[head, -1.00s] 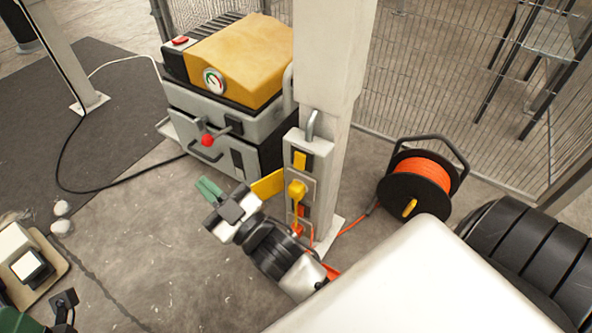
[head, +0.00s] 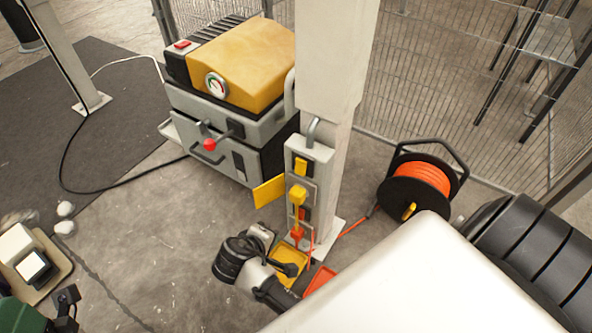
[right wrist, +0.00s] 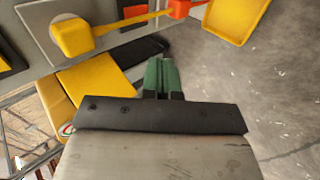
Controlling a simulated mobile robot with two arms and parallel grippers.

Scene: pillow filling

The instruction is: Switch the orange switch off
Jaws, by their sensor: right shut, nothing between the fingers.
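The orange switch (head: 304,213) is set low in the grey socket panel (head: 322,153) on the post, between a yellow plug (head: 297,194) and an orange plug (head: 297,233). In the right wrist view the orange switch (right wrist: 134,12) shows at the top edge, beside the orange plug (right wrist: 178,8). My right gripper (right wrist: 161,62) has green fingers, shut and empty, below the switch in that view and apart from it. In the head view my right wrist is in front of the panel's foot; its fingertips are hard to make out. My left gripper (head: 66,298) is partly visible at lower left, its fingers unclear.
A yellow switch (head: 301,166) sits above the yellow plug. Yellow flap (head: 268,191) juts left of the panel; another yellow flap (head: 290,255) and an orange flap (head: 318,281) lie low. A yellow-topped machine (head: 240,60) stands left, an orange cable reel (head: 420,180) right.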

